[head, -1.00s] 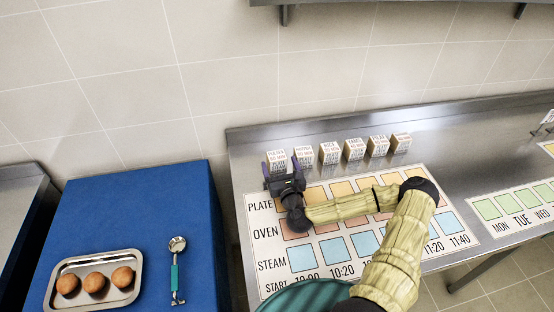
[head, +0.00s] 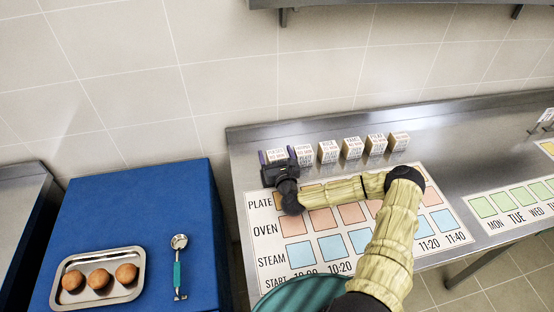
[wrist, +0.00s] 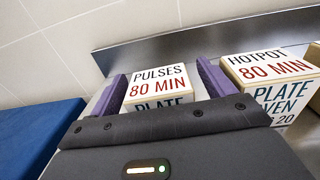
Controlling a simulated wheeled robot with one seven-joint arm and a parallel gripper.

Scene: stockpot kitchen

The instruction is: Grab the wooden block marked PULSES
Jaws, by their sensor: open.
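The wooden block marked PULSES (wrist: 158,84) stands on the steel counter in the wrist view, its face reading "80 MIN" and "PLATE". In the head view it is the leftmost block (head: 277,155) of the row, partly hidden by my gripper. My gripper (wrist: 160,90) is open, with one purple finger on each side of the PULSES block. The fingers do not visibly press on it; whether they touch it I cannot tell. The lower part of the block is hidden behind my gripper body. The gripper also shows in the head view (head: 278,158).
The HOTPOT block (wrist: 268,78) stands close to the right finger. More blocks (head: 352,147) continue the row to the right. A printed board (head: 262,232) with coloured squares lies in front. A blue stand (head: 150,215) at left holds a tray of buns (head: 64,298) and a scoop (head: 178,265).

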